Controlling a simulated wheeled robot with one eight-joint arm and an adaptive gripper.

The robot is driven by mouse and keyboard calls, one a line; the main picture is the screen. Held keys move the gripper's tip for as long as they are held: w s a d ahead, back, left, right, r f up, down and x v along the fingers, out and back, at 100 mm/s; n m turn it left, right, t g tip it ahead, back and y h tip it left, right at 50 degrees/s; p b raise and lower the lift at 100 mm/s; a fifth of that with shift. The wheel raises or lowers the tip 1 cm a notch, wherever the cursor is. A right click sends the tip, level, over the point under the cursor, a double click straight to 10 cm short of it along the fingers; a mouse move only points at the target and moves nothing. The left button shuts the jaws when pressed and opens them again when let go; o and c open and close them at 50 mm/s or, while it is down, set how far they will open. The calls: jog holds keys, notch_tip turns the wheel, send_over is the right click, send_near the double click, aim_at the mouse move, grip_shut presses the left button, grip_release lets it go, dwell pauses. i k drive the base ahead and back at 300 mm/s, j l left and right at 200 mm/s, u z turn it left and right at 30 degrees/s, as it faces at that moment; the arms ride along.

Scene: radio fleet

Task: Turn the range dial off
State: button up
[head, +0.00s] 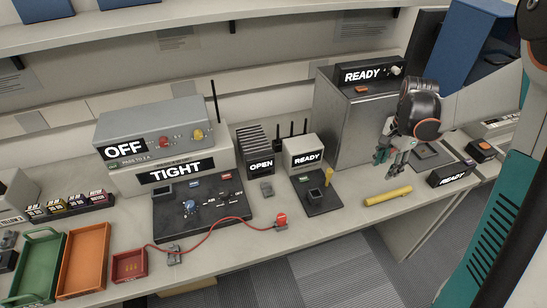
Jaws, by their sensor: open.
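Several knobs show, and I cannot read which one is the range dial. A blue knob (190,205) sits on the dark sloped panel (222,208) below the sign "TIGHT" (175,172). A red knob (164,142) and a yellow knob (198,134) are on the grey box marked "OFF" (125,148). A pale knob (396,70) is beside the upper "READY" sign (366,73). My gripper (390,162) is open and empty, pointing down over the right part of the bench, well right of the blue knob and apart from it.
A yellow cylinder (388,196) lies near my gripper. Green (38,262) and orange (84,258) trays stand at left. A large grey cabinet (335,125) is behind my gripper.

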aim_at(224, 194)
jog(key=u, duration=1.2)
